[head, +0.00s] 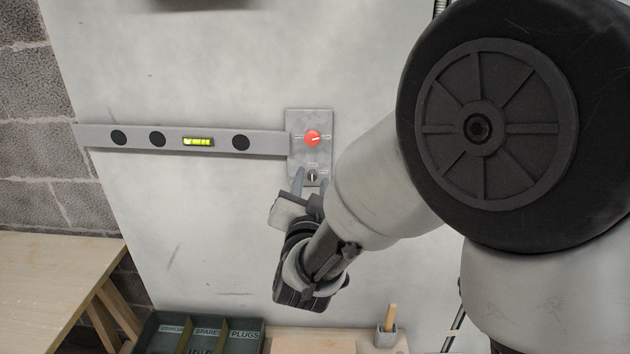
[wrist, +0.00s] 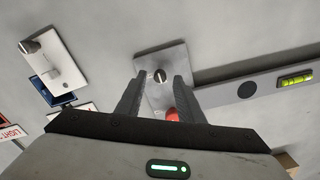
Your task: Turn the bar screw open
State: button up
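A grey metal plate (head: 310,114) is fixed to the pale wall panel. It carries a red round knob (head: 312,138) above and a small dark, slotted screw-like knob (head: 312,175) below, each with labels too small to read. I cannot tell which is called the bar screw. My gripper (head: 311,184) is open at the lower knob. In the wrist view the lower knob (wrist: 160,76) shows between and just beyond the fingertips of the gripper (wrist: 159,80); contact is not clear. The red knob (wrist: 172,114) shows lower between the fingers, partly hidden.
A grey spirit-level bar (head: 215,141) runs left from the plate. A green bin labelled SPARES and PLUGS (head: 207,318) and a wooden table (head: 45,285) are below. The wrist view shows a white plate with a lever (wrist: 53,65) at left.

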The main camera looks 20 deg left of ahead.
grip_shut()
jog(key=shift+n, duration=0.3)
jog(key=n+b, duration=0.1)
jog(key=n, duration=0.1)
jog(key=shift+n, duration=0.3)
jog(key=n, duration=0.3)
jog(key=shift+n+b, duration=0.35)
jog(key=shift+n, duration=0.05)
jog(key=n, duration=0.5)
jog(key=shift+a+r+p, duration=0.1)
jog(key=shift+r+p, duration=0.05)
jog(key=shift+p, duration=0.25)
jog(key=n+p, duration=0.1)
jog(key=n, duration=0.4)
jog(key=shift+n+p, duration=0.3)
jog(key=shift+n, duration=0.1)
